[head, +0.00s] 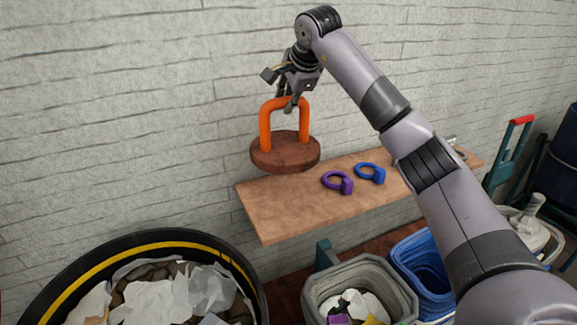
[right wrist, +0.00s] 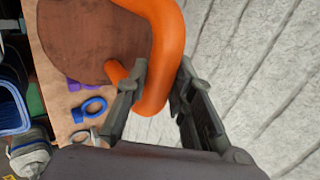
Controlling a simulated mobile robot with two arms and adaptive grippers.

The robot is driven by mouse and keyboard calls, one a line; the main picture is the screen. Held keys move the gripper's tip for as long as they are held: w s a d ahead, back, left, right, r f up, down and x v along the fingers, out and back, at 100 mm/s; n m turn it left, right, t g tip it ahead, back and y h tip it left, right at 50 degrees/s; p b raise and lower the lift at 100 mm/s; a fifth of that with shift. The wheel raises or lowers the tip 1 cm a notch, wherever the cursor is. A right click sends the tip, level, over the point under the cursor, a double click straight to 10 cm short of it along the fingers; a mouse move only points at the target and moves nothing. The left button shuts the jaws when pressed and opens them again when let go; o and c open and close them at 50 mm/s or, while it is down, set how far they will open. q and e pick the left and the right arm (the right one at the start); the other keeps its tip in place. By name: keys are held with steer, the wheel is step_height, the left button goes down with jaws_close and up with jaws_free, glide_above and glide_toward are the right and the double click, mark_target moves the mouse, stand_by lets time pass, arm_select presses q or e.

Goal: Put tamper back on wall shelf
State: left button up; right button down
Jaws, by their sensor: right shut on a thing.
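The tamper (head: 285,152) has a round brown base and an orange U-shaped handle. My right gripper (head: 289,101) is shut on the top of the orange handle and holds the tamper upright, base down. The wooden wall shelf (head: 290,217) is below and to the right; the base shows over its far left part, and I cannot tell whether they touch. In the right wrist view the handle (right wrist: 166,55) passes between the fingers (right wrist: 155,100), with the base (right wrist: 85,40) beyond it. My left gripper is not in view.
A purple ring tool (head: 338,183) and a blue ring tool (head: 370,173) lie on the shelf; its front left part is bare. A black bin with a yellow band (head: 175,246), a grey bin (head: 317,290) and a blue bin (head: 420,262) stand below. The brick wall (head: 120,130) is behind.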

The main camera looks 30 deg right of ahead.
mark_target(286, 143)
step_height(286, 143, down, 11)
steer(key=p, duration=0.2)
steer(key=shift+p, duration=0.35)
steer(key=shift+w+d+f+p, duration=0.1)
steer(key=shift+f+p, duration=0.5)
steer(key=shift+f, duration=1.85)
steer(key=c, duration=1.4)
jaws_free()
steer(key=shift+f, duration=0.1)
